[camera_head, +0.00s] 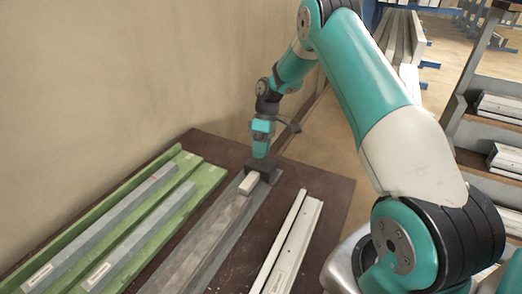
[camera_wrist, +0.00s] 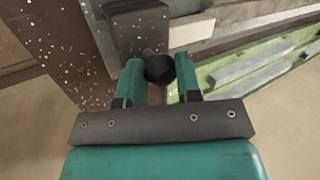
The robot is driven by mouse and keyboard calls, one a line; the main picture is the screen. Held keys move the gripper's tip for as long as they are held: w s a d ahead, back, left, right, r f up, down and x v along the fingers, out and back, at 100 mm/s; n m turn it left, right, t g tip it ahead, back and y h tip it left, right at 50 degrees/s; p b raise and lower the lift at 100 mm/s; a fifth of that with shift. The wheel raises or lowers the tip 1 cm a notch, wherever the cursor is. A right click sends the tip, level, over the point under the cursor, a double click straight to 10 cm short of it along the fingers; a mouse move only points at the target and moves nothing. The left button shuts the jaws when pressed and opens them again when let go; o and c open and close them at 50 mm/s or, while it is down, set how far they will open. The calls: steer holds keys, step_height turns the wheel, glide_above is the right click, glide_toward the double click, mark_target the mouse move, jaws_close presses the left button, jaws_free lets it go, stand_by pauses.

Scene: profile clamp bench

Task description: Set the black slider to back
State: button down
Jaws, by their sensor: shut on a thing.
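The black slider (camera_head: 262,167) is a dark block at the far end of a grey rail (camera_head: 215,232) on the dark brown bench. A pale block (camera_head: 249,182) sits close in front of it on the same rail. In the wrist view the black slider (camera_wrist: 140,28) is at the top, with its round black knob (camera_wrist: 159,69) between my fingertips. My gripper (camera_head: 261,153) reaches down over the slider; in the wrist view my gripper (camera_wrist: 160,72) has its two teal fingers on either side of the knob, shut on it. The slider's underside is hidden.
A green fixture (camera_head: 75,222) with grey profiles lies left of the rail. White profiles (camera_head: 290,240) lie to its right. A plain wall stands behind the bench on the left. A rack with profiles (camera_head: 505,160) stands at the right. Bare bench (camera_head: 325,187) shows at the far right.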

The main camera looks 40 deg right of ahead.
steer(key=c, duration=0.8)
jaws_free()
steer(key=shift+w+d, duration=0.25)
steer(key=shift+d, duration=0.15)
steer(key=shift+a, duration=0.15)
steer(key=shift+w+r, duration=0.1)
steer(key=shift+r, duration=0.4)
steer(key=p+v, duration=1)
steer(key=v, duration=0.6)
steer(key=shift+r+p, duration=0.3)
